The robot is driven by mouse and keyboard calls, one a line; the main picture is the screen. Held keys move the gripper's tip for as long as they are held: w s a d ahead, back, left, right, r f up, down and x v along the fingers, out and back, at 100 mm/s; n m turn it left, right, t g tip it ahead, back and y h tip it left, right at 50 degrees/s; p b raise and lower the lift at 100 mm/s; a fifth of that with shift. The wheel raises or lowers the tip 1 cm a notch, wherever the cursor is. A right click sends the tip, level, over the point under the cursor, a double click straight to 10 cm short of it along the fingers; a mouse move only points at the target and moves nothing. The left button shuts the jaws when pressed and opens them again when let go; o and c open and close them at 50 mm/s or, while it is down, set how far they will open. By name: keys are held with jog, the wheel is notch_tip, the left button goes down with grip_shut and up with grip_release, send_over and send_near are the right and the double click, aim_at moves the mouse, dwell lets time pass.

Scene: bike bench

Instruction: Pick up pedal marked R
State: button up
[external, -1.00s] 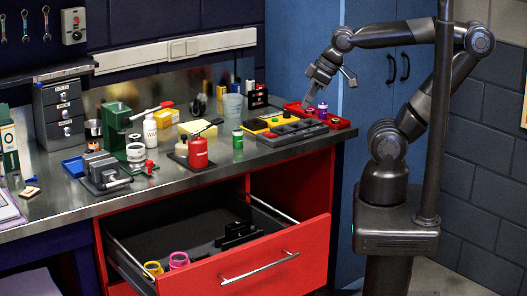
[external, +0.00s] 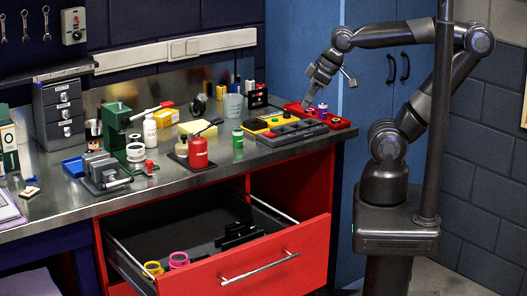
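No letter R can be read on anything at this size, so I cannot tell which thing is the pedal marked R. Black parts (external: 237,234) that may be pedals lie at the back right inside the open drawer; their markings are too small to read. My gripper (external: 308,104) points down over the red tray (external: 341,124) at the right end of the bench, close to the small purple-and-white items (external: 323,110) in it. Its fingers are too small to show whether they are open or shut, or whether they touch anything.
The red drawer (external: 262,262) is pulled out below the bench, with yellow (external: 153,268) and pink (external: 179,260) rings at its front left. The drawer's middle is mostly clear.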

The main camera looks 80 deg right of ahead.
jog(key=o, duration=0.3)
jog(key=shift+o, duration=0.2)
